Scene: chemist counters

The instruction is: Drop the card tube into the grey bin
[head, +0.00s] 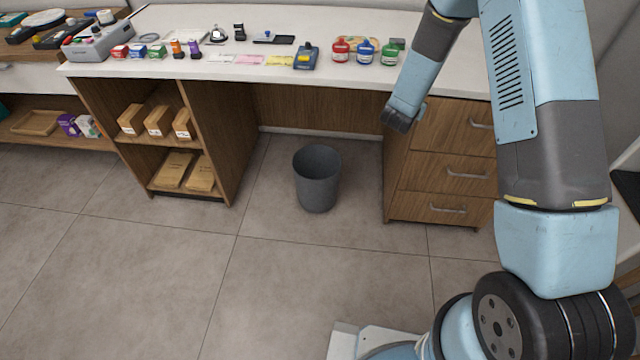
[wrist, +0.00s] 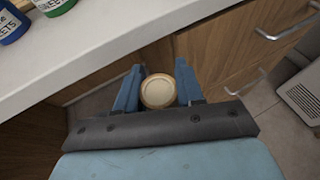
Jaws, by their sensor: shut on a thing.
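The card tube (wrist: 158,92) shows end-on in the wrist view as a pale round disc with a tan rim. My gripper (wrist: 158,80) is shut on it, one blue finger on each side. In the head view my gripper (head: 401,117) hangs in front of the counter's drawer unit, and I cannot make out the tube there. The grey bin (head: 317,178) stands upright on the floor in the open knee space, to the left of and lower than my gripper. Its inside looks empty from here. The bin is not in the wrist view.
The white counter (head: 190,68) carries small boxes, cards and coloured bottles (head: 365,52). A wooden drawer unit (head: 440,165) stands right of the bin and an open shelf unit (head: 165,130) with boxes stands left. The tiled floor (head: 150,270) in front is clear.

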